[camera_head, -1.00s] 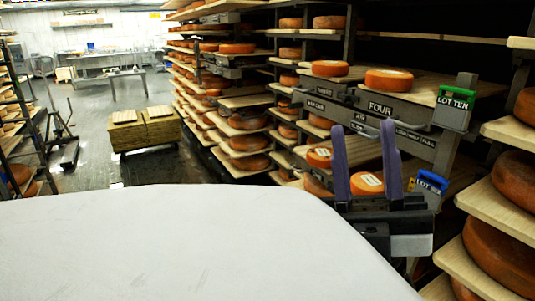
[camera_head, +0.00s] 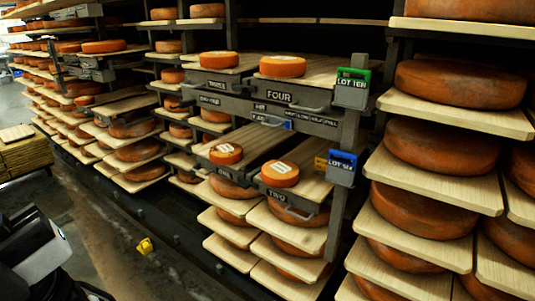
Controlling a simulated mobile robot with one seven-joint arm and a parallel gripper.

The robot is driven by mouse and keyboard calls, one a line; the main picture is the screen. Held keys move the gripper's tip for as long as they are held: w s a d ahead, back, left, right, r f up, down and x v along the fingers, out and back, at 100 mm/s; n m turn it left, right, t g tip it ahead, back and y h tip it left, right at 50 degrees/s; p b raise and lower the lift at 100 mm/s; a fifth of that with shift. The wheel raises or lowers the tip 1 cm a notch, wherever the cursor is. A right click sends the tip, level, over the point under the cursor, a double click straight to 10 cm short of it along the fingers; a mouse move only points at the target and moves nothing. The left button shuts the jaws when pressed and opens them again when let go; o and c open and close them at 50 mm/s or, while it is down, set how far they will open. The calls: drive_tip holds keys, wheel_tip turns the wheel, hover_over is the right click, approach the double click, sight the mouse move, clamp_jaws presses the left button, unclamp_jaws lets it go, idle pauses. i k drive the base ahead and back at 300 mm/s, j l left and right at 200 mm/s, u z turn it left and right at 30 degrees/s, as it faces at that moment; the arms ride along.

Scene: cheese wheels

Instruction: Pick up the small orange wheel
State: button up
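Several small orange wheels sit on pull-out boards in the middle rack. On the upper level, one orange wheel (camera_head: 219,59) is above the label THREE and another orange wheel (camera_head: 282,66) is above FOUR. On the lower level, an orange wheel with a pale label (camera_head: 226,153) is at ONE and a similar wheel (camera_head: 280,173) is at TWO. I cannot tell which one the task means. My gripper's fingers are not in view. Only dark and grey parts, probably of my arm, show at the lower left.
A green LOT TEN tag (camera_head: 352,88) and a blue LOT SIX tag (camera_head: 342,163) hang on the rack post. Large brown wheels (camera_head: 460,84) fill the right shelves. A yellow object (camera_head: 145,246) lies on the floor. Stacked boards (camera_head: 24,152) stand at the left.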

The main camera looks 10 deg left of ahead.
sight(223, 153)
drive_tip(key=u, duration=0.55)
drive_tip(key=i+l+u, duration=0.1)
drive_tip(key=i+l, duration=0.2)
drive_tip(key=i, duration=0.25)
drive_tip(key=i+l+u, duration=0.15)
drive_tip(key=i+l, duration=0.15)
drive_tip(key=i, duration=0.25)
drive_tip(key=i+l+u, duration=0.1)
drive_tip(key=i+l, duration=0.3)
drive_tip(key=i, duration=0.1)
